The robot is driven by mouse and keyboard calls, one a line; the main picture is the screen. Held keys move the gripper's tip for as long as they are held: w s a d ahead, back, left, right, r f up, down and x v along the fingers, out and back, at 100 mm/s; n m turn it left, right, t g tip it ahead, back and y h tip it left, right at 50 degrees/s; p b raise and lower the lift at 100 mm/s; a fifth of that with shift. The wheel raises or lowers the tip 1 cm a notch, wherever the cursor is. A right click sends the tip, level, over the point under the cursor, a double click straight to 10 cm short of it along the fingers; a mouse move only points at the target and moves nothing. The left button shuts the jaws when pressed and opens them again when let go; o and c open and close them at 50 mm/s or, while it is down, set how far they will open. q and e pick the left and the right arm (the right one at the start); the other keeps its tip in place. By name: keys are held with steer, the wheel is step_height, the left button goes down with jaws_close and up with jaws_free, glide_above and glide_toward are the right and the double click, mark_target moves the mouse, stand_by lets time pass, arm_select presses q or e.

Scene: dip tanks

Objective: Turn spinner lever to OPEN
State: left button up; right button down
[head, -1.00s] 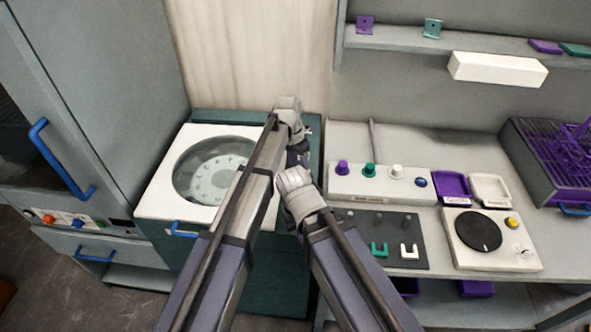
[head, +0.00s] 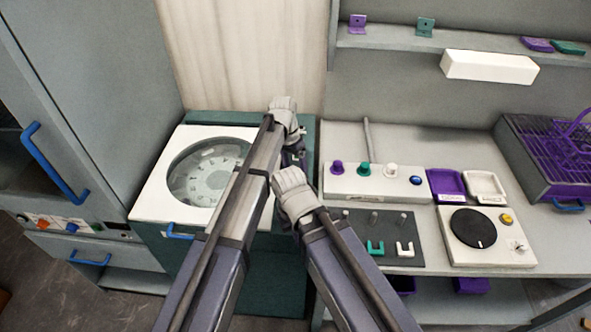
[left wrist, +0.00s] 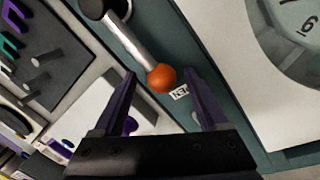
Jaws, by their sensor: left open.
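The spinner (head: 150,200) is a teal cabinet with a white lid and a round window, left of centre in the head view. Its white lid also shows at the right of the left wrist view (left wrist: 255,90). The spinner lever (left wrist: 132,45) is a metal rod with an orange ball knob (left wrist: 162,78). A small label reading OPEN (left wrist: 180,92), partly covered, lies beside the knob. My left gripper (left wrist: 160,75) is open, and the knob appears between its fingertips; contact is not clear. In the head view my arms hide the lever. My right gripper's fingers are hidden.
Right of the spinner, a bench holds a white box with coloured knobs (head: 350,186), a dark plate with hooks (head: 375,253) and a dial unit (head: 500,252). A tall grey cabinet (head: 90,90) stands left. My two forearms are close together.

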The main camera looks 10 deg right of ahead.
arm_select(q)
steer(key=shift+r, duration=0.1)
steer(key=r+p, duration=0.5)
steer(key=w+a+r+p, duration=0.1)
steer(key=r+p, duration=0.1)
steer(key=shift+r+p, duration=0.3)
steer(key=shift+p, duration=0.1)
steer(key=shift+f, duration=0.1)
steer(key=s+a+n+t+y, duration=0.2)
steer(key=s+a+n, duration=0.7)
steer(key=s+a, duration=1.25)
steer(key=s+d+f+m+b, duration=0.3)
steer(key=s+d, duration=0.1)
steer(key=d, duration=0.5)
steer(key=shift+f+m+g+y, duration=0.2)
steer(key=shift+m+g+y, duration=0.1)
steer(key=shift+m+y, duration=0.1)
